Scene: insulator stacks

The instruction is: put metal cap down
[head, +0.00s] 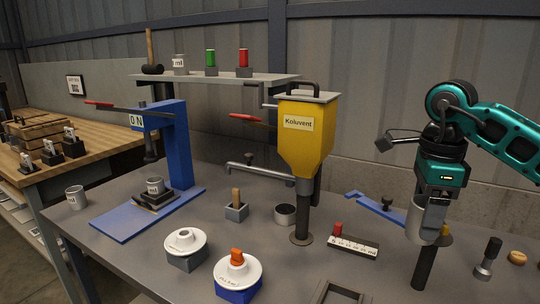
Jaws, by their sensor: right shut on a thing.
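My right gripper (425,234) comes down from the right over the right part of the grey table. It is shut on the metal cap, which I cannot clearly tell apart from the grey fingers. A dark upright post (425,266) shows directly below the gripper; I cannot tell whether they touch. A bit of yellow (446,238) shows just behind the fingers. My left gripper is not in view.
A marked strip (354,246) lies left of the gripper. A black-handled metal tool (487,258) stands to its right.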

